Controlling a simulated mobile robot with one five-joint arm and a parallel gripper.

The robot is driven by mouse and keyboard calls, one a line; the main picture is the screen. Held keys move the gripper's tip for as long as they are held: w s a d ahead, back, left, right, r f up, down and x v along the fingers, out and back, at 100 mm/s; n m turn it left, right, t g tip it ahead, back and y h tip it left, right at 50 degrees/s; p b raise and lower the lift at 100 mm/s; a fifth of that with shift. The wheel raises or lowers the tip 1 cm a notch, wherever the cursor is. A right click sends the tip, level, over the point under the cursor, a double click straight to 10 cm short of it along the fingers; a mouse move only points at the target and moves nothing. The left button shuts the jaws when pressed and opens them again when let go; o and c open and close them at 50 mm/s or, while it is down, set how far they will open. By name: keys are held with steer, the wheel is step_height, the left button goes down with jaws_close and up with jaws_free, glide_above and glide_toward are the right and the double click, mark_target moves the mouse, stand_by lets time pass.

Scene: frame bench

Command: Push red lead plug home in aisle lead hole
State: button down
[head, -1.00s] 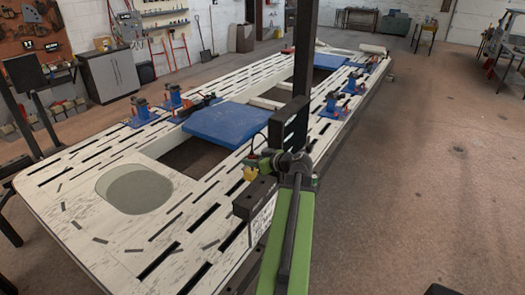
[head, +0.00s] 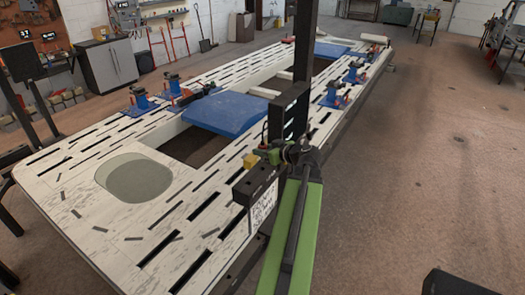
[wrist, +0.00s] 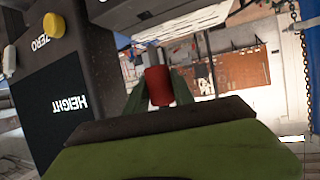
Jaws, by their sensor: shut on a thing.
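The red lead plug (wrist: 157,86) is in the wrist view, between the two green fingers of my gripper (wrist: 160,88). The gripper is shut on it. A pale metallic tip shows beyond the plug. A dark box (wrist: 75,85) with ZERO and HEIGHT lettering, a yellow button and a grey knob stands close at the left of the plug. In the head view my gripper is at the end of the green arm, mostly hidden by the wrist, beside the dark box (head: 254,186). I cannot make out the aisle lead hole in either view.
The long slotted bench (head: 120,235) fills the left and middle of the head view. Blue pads (head: 225,112) and blue clamps (head: 140,100) stand on it. A black upright (head: 305,45) rises by the arm.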

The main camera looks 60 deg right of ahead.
mark_target(262, 164)
steer(key=shift+f+b, duration=0.75)
steer(key=shift+f, duration=0.5)
steer(key=shift+f+b, duration=2.1)
steer(key=shift+b, duration=0.05)
steer(key=c, duration=1)
jaws_free()
steer(key=shift+r, duration=0.1)
